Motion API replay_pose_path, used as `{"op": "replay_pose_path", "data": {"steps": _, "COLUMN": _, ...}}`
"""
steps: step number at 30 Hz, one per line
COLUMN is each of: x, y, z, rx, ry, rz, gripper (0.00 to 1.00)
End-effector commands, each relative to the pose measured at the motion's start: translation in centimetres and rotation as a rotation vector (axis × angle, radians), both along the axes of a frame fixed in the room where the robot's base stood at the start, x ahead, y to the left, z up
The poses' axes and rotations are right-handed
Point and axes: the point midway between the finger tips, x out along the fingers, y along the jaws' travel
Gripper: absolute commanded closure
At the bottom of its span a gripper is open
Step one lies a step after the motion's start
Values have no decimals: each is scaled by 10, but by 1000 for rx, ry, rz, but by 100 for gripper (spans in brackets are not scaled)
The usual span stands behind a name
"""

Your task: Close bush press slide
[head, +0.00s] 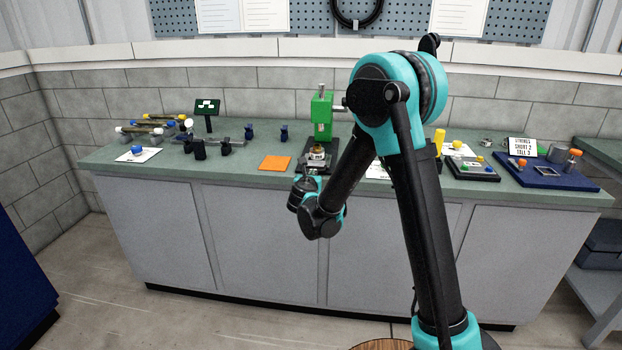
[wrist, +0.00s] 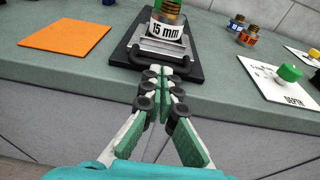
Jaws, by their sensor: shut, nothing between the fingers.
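The bush press (head: 322,118) is a green column standing on the bench. In front of it, its slide (head: 316,165) sticks out toward the bench's front edge. In the wrist view the slide is a silver plate (wrist: 160,47) on a dark base, with a black bar handle (wrist: 193,71) at its near end. A holder labelled 15 mm (wrist: 168,30) with a brass-coloured piece stands on the slide. My gripper (wrist: 161,71) is shut and empty, its fingertips right at the handle's near side. I cannot tell whether they touch it. In the head view my gripper (head: 307,171) is partly hidden.
An orange mat (wrist: 65,36) lies left of the slide. A white DEPTH card (wrist: 282,86) with a green knob and small labelled pieces (wrist: 247,36) lie to the right. A blue tray (head: 530,181) sits far right. Dark fixtures (head: 199,150) stand left.

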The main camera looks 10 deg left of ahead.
Motion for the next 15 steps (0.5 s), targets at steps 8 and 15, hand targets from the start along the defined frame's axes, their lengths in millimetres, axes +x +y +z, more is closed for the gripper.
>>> {"op": "replay_pose_path", "data": {"steps": 8, "x": 8, "y": 0, "z": -2, "rx": 0, "ry": 0, "rz": 1, "gripper": 100}}
{"op": "replay_pose_path", "data": {"steps": 15, "x": 9, "y": 0, "z": -2, "rx": 0, "ry": 0, "rz": 1, "gripper": 100}}
